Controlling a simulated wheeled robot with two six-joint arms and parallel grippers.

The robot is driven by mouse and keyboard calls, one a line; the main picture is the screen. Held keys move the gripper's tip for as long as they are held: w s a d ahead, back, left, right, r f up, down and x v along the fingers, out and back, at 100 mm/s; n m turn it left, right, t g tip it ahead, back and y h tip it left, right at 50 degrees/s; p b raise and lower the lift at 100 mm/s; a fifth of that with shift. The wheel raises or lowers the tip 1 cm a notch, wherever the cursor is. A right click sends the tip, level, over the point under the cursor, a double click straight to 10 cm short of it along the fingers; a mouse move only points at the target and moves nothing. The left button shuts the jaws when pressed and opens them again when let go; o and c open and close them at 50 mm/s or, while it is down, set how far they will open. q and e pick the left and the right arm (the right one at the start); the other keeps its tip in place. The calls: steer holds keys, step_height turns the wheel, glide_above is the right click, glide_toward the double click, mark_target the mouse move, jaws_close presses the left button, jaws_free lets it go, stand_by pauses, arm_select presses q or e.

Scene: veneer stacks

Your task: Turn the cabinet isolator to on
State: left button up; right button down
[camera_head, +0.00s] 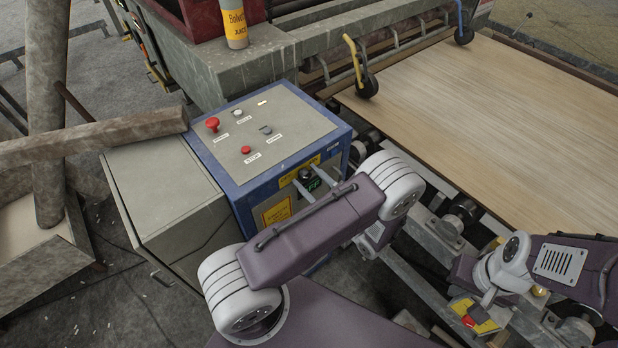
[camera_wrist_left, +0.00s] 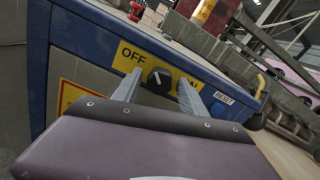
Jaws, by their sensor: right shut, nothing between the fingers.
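The isolator is a round black knob (camera_wrist_left: 160,81) on a yellow plate (camera_wrist_left: 134,54) on the blue-edged cabinet's front. OFF stands at its left; ON, at its right, is partly covered by a finger. Its pale pointer mark seems to lean up towards OFF. The knob also shows in the head view (camera_head: 305,174). My left gripper (camera_wrist_left: 159,87) is open, one finger on each side of the knob, with gaps between. In the head view my left arm hides most of that gripper. My right gripper (camera_head: 460,274) is shut and empty at the lower right, by the rollers.
The cabinet top (camera_head: 262,125) carries red and pale buttons. A grey box (camera_head: 165,195) abuts its left side, with a beam (camera_head: 95,138) above. A veneer sheet (camera_head: 500,120) lies on the conveyor at right.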

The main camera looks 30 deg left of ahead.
arm_select(q)
jaws_close()
steer(key=shift+m, duration=0.3)
steer(key=m+p, duration=0.1)
steer(key=m, duration=0.2)
steer(key=shift+r+m, duration=0.1)
steer(key=shift+m, duration=0.3)
steer(key=m+p, duration=0.1)
steer(key=m, duration=0.3)
steer(key=shift+m, duration=0.3)
steer(key=m+p, duration=0.1)
steer(key=m, duration=0.3)
steer(key=shift+m+p, duration=0.3)
steer(key=shift+m, duration=2.2)
